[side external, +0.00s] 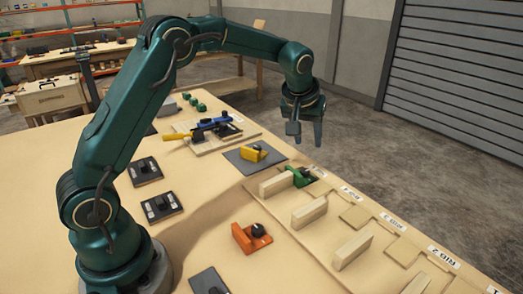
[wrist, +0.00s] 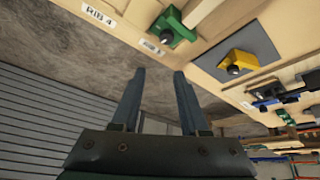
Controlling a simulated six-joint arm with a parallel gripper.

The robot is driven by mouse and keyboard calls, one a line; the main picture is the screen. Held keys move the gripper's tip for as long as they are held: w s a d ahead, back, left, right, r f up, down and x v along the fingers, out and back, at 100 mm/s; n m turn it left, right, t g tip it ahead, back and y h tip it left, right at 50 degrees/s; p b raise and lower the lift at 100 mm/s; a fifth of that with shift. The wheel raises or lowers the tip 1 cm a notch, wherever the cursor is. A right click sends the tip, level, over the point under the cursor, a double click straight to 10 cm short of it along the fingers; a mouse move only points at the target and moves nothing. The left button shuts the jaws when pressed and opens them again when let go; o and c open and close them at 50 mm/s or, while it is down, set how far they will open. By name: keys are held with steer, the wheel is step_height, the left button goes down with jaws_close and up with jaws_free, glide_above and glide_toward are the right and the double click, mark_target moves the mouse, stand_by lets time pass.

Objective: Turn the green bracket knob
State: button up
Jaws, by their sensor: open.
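The green bracket (side external: 300,176) with a dark knob sits on the table's right part, at the end of a wooden block. It also shows in the wrist view (wrist: 172,27), at the top, with its dark knob (wrist: 166,37) facing the table edge. My gripper (side external: 305,135) hangs in the air above and beyond the green bracket, fingers pointing down. In the wrist view its two fingers (wrist: 159,75) are apart with nothing between them. They are clear of the bracket.
A yellow bracket (side external: 253,153) on a grey plate and an orange bracket (side external: 251,237) stand nearby. Upright wooden blocks (side external: 309,211) line the labelled board. A blue clamp tool (side external: 207,128) lies farther back. Bare floor (side external: 360,130) lies beyond the table edge.

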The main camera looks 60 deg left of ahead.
steer(key=g, duration=0.1)
glide_above(305, 171)
steer(key=s+d, duration=0.1)
steer(key=s, duration=0.1)
step_height(305, 171, down, 5)
steer(key=shift+s+d+f, duration=0.1)
steer(key=shift+s+d, duration=0.05)
steer(key=shift+x, duration=2.35)
jaws_close()
